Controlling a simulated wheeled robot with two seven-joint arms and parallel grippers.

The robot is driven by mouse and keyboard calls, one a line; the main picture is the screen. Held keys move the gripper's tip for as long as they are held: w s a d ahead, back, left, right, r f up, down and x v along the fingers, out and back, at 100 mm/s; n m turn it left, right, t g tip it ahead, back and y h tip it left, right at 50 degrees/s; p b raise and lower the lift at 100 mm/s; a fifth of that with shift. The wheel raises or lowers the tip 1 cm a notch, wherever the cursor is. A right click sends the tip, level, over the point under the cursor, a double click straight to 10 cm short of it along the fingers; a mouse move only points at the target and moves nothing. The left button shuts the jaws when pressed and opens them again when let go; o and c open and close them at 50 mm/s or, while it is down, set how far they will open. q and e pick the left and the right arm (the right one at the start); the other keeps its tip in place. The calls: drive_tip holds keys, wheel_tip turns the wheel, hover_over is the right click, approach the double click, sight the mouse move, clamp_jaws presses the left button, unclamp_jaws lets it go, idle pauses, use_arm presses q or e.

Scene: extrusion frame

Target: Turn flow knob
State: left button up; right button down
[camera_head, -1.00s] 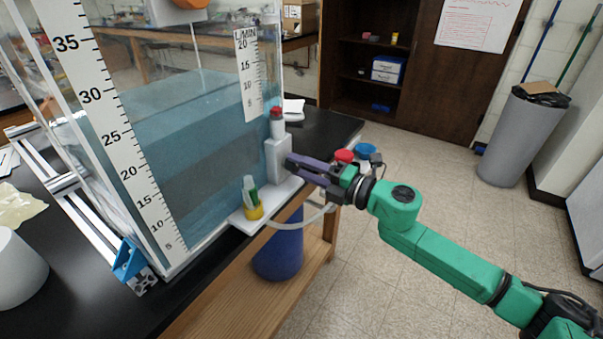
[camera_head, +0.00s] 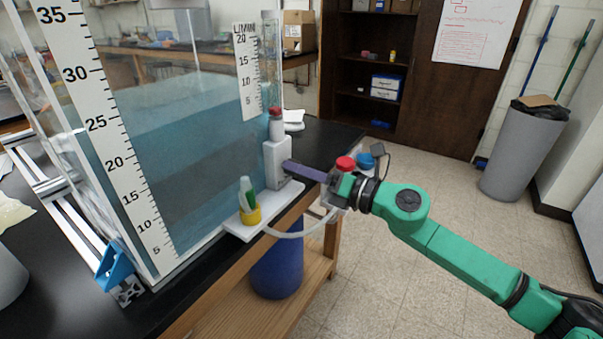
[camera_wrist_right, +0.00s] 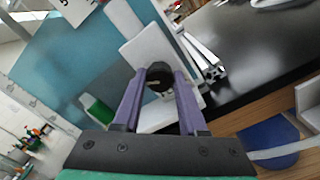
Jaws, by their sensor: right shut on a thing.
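The black flow knob (camera_wrist_right: 159,76) is on the face of a white-grey valve block (camera_head: 276,163) at the corner of the water tank (camera_head: 195,140). My right gripper (camera_head: 286,166) reaches in from the right. Its two purple fingers are closed around the knob, one on each side, as the right wrist view shows (camera_wrist_right: 158,78). A pale mark shows on the knob. In the head view the fingers hide the knob. The red-topped flow tube (camera_head: 276,122) stands above the block, beside the L/MIN scale (camera_head: 246,72). My left gripper is not in view.
A white shelf (camera_head: 290,193) below the block carries a yellow-based holder with a green item (camera_head: 249,205). A pale hose (camera_head: 300,232) loops under my right gripper. A blue container (camera_head: 277,270) stands below the black bench. Open floor lies to the right.

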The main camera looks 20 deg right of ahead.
drive_tip(key=shift+f, duration=0.1)
idle(0.3)
drive_tip(key=shift+c, duration=2.3)
unclamp_jaws()
drive_tip(key=b+v, duration=0.4)
drive_tip(key=v, duration=1)
drive_tip(key=shift+s, duration=0.25)
drive_tip(key=shift+d, duration=0.2)
